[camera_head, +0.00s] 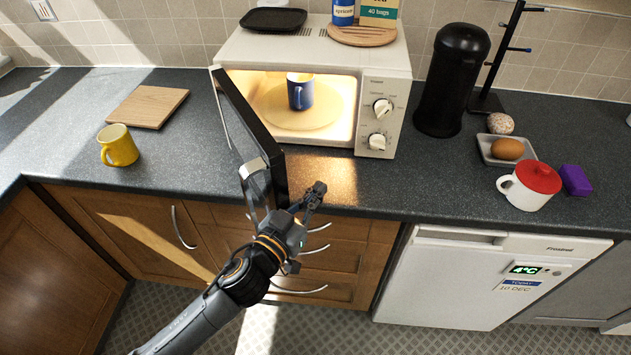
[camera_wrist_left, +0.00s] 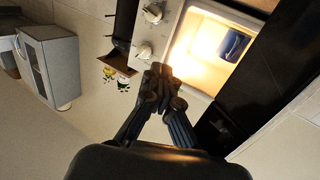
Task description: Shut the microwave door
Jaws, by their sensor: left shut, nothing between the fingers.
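The cream microwave (camera_head: 336,60) stands on the counter, lit inside. Its dark door (camera_head: 247,135) is wide open, hinged on the left and swung out toward the front edge of the counter. A blue mug (camera_head: 300,94) stands on the turntable inside; it also shows in the left wrist view (camera_wrist_left: 233,43). My left gripper (camera_head: 317,190) is shut and empty, just right of the door's free end, in front of the opening. In the left wrist view the closed fingers (camera_wrist_left: 160,72) point toward the microwave's front. I cannot tell whether the gripper touches the door. My right gripper is not in view.
A yellow mug (camera_head: 119,146) and a wooden board (camera_head: 147,107) are left of the door. A black canister (camera_head: 452,80), a tray with an egg (camera_head: 507,149) and a red-lidded mug (camera_head: 530,186) stand to the right. A dark tray (camera_head: 273,19) lies on the microwave.

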